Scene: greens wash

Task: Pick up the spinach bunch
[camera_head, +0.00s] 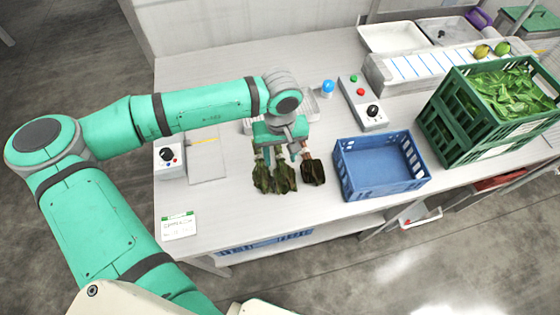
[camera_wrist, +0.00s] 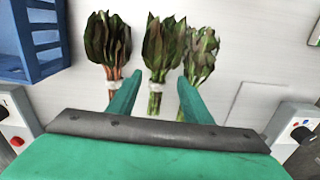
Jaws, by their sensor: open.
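Three dark leafy bunches lie side by side on the pale table; I cannot tell for sure which is the spinach bunch. The middle bunch (camera_wrist: 163,48) has green stems and a pale band, and shows in the head view (camera_head: 285,178). Another bunch (camera_wrist: 107,42) has reddish stems and a white band, and lies nearest the blue crate (camera_head: 314,171). The third bunch (camera_wrist: 201,52) has mottled leaves and lies on the other side (camera_head: 262,178). My gripper (camera_wrist: 159,82) is open and empty, its fingers on either side of the middle bunch's stems, seemingly above them.
An empty blue crate (camera_head: 346,176) stands right of the bunches. A green crate (camera_head: 443,134) of leaves stands farther right. A label card (camera_head: 179,226) lies at the front left.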

